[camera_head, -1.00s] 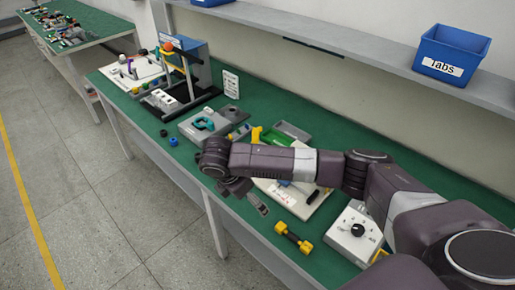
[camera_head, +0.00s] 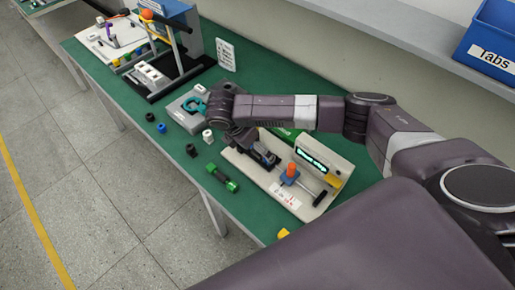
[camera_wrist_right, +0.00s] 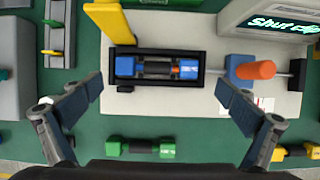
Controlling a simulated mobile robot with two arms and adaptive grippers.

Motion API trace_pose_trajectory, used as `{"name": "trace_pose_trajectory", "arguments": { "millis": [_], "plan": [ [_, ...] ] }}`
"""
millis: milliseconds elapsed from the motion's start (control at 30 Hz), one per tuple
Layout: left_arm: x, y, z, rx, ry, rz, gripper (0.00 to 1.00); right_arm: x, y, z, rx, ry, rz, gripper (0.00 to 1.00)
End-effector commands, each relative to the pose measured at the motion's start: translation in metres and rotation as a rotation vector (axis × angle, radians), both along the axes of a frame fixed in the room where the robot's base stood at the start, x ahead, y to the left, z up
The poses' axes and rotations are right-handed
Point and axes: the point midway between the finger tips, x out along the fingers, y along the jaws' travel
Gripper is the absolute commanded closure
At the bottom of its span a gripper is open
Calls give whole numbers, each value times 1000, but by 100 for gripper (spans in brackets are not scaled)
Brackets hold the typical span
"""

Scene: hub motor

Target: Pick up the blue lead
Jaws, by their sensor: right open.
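The blue lead (camera_wrist_right: 128,67) has blue ends and a dark middle. It lies in a black cradle (camera_wrist_right: 160,89) on a pale board in the right wrist view. My right gripper (camera_wrist_right: 160,88) is open, with one finger left and one right of the cradle and nothing between them. In the head view my right gripper (camera_head: 245,140) is over the board and largely hides the cradle and lead. My left gripper is not in view.
A green-ended lead (camera_wrist_right: 140,148) lies on the mat in front of the board, with a yellow-ended one (camera_wrist_right: 293,152) to its right. A yellow bar (camera_wrist_right: 108,20) stands near the cradle's left end. An orange knob (camera_wrist_right: 256,70) and a lit display box (camera_wrist_right: 270,20) are to the right.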

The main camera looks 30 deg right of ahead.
Motion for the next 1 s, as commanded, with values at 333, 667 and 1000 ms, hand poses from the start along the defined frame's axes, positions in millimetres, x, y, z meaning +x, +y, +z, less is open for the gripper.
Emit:
{"name": "trace_pose_trajectory", "arguments": {
  "millis": [333,667,1000],
  "plan": [
    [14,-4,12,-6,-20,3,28,5,-13,-32,0,1,0,0],
    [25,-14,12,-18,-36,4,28,6,-13,-32,0,0,0,17],
    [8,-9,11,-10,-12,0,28,6,-13,-32,0,0,0,35]
  ]
}}
